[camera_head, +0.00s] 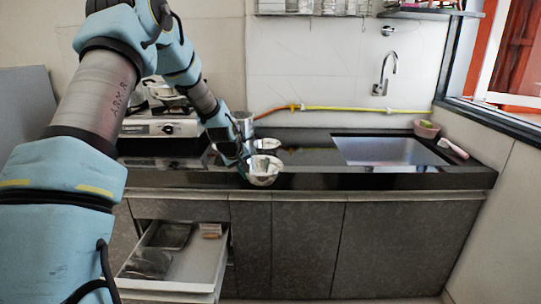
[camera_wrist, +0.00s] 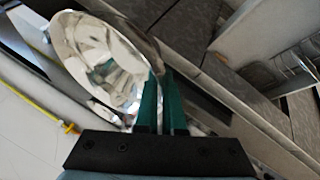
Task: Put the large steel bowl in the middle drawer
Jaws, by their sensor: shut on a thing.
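The large steel bowl (camera_head: 264,170) is at the front edge of the black counter in the head view, below a smaller steel dish (camera_head: 267,144). My gripper (camera_head: 243,172) is at the bowl's left side. In the wrist view the shiny bowl (camera_wrist: 95,55) is tilted, with its rim between the green fingers of my gripper (camera_wrist: 162,100), shut on it. An open drawer (camera_head: 180,262) sticks out at the lower left of the cabinet. I cannot tell whether the bowl touches the counter.
The drawer holds a metal tray (camera_head: 172,235), a clear container (camera_head: 150,262) and a small pinkish block (camera_head: 210,230). A gas stove (camera_head: 160,130) and a steel cup (camera_head: 243,122) stand behind my arm. The sink (camera_head: 390,151) is to the right.

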